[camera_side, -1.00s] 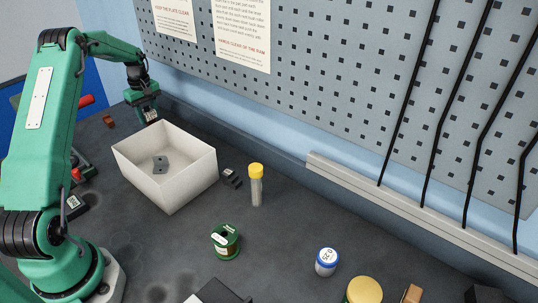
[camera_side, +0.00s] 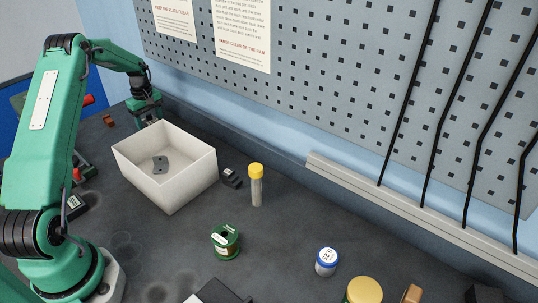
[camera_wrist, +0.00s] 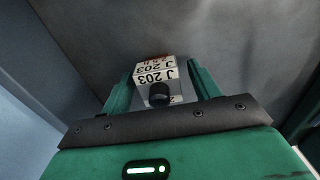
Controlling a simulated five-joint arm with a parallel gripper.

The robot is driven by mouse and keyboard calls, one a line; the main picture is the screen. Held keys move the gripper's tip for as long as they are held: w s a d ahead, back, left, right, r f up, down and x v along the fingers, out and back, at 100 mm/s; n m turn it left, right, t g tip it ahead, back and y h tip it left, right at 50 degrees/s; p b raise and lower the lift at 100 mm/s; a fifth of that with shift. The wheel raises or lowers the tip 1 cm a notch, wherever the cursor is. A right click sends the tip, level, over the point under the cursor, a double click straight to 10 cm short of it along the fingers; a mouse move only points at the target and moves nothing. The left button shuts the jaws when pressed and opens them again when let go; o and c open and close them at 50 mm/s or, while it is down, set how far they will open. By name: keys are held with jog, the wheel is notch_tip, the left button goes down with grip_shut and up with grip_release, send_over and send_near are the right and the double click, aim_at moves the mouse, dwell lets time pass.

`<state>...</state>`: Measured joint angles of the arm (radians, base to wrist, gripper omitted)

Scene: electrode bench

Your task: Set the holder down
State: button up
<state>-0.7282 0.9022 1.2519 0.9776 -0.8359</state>
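The holder (camera_wrist: 155,76) has a pale label reading J 203, with red print at its far end and a round black knob on the near side. In the wrist view it sits between the two green fingers of my gripper (camera_wrist: 160,82), which appear closed on its sides. In the side view my gripper (camera_side: 146,108) is low at the far left, just behind the white box. The box's wall hides part of the space below the fingers, so I cannot tell whether the holder touches the bench.
A yellow-capped vial (camera_side: 256,186), a green spool (camera_side: 226,241) and a blue-lidded jar (camera_side: 327,262) stand to the right. A small brown block (camera_side: 108,121) lies left of my gripper. The pegboard wall (camera_side: 330,90) rises behind.

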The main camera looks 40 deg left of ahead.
aim_at(149, 115)
jog(key=shift+r, duration=0.1)
notch_tip(149, 115, up, 12)
jog(key=shift+r, duration=0.1)
dwell(0.8)
dwell(0.3)
jog(key=shift+d, duration=0.15)
jog(key=shift+d+r, duration=0.15)
jog(key=shift+r, duration=0.05)
jog(key=s+d+r+m+t, duration=0.15)
jog(key=d+r+m, duration=0.25)
jog(key=d+r, duration=0.5)
jog(key=s+d+r+m+t, duration=0.1)
jog(key=s+d+r+m, duration=0.25)
jog(key=d, duration=0.95)
jog(key=s+d+f+m+t, duration=0.1)
jog(key=s+d+m+t, duration=0.2)
jog(key=s+d+m, duration=0.7)
jog(key=s+d, duration=0.6)
jog(key=shift+s+d+f, duration=0.2)
jog(key=shift+f, duration=0.2)
